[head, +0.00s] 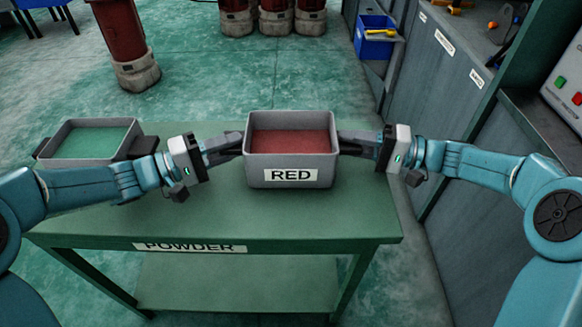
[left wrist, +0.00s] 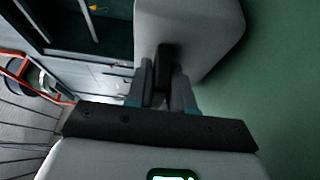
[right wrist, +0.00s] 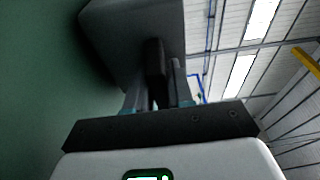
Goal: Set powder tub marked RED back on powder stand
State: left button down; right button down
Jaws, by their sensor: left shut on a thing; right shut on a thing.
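The grey powder tub marked RED (head: 291,178), filled with red powder, is level over the powder stand (head: 335,215), right of the stand's middle. Its label faces me. My left gripper (head: 237,148) is shut on the dark handle at its left side; the left wrist view shows the fingers around that handle (left wrist: 164,57). My right gripper (head: 344,147) is shut on the right handle, which shows in the right wrist view (right wrist: 154,58). I cannot tell whether the tub's underside touches the stand's green top.
Another grey tub (head: 100,155) with green powder stands at the stand's left end, close to my left wrist. Grey cabinets (head: 430,100) run along the right. A blue bin (head: 375,38) and red cylinders (head: 122,40) are beyond the stand.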

pick_arm(q)
jog(key=shift+f, duration=0.45)
pick_arm(e)
jog(key=shift+f, duration=0.45)
pick_arm(q)
jog(key=c, duration=0.9)
grip_release()
jog(key=shift+f, duration=0.1)
pick_arm(e)
jog(key=c, duration=0.9)
grip_release()
pick_arm(q)
jog(key=o, duration=0.3)
pick_arm(e)
jog(key=shift+f, duration=0.1)
jog(key=o, duration=0.3)
